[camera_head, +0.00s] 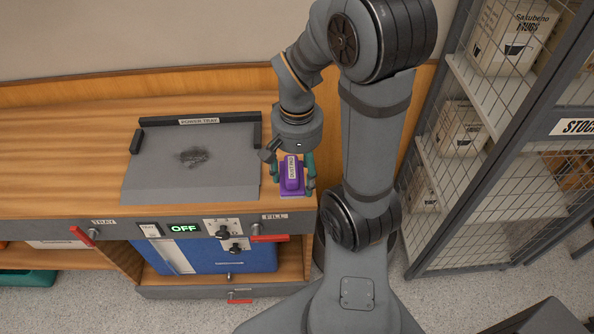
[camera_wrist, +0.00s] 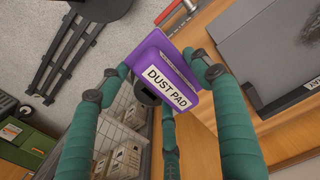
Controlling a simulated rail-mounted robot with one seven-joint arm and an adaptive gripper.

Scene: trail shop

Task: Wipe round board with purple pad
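The purple pad (camera_head: 291,188), labelled DUST PAD in the wrist view (camera_wrist: 183,71), is between the green fingers of my gripper (camera_head: 293,172). In the wrist view my gripper (camera_wrist: 156,64) has its fingertips at the pad's sides, closed on it. The pad is at the right end of the wooden counter; whether it touches the counter is unclear. I see no round board. A flat grey rectangular panel (camera_head: 150,180) labelled POWER TRAY lies left of the pad, with a dark smudge (camera_head: 193,157) near its middle. Part of the smudge shows in the wrist view (camera_wrist: 312,28).
A raised black rim (camera_head: 165,122) edges the panel's back and part of its sides. The wooden counter (camera_head: 60,140) is clear at left. Switches and red handles (camera_head: 82,236) line its front. A wire-mesh shelf (camera_head: 470,190) with boxes stands at right.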

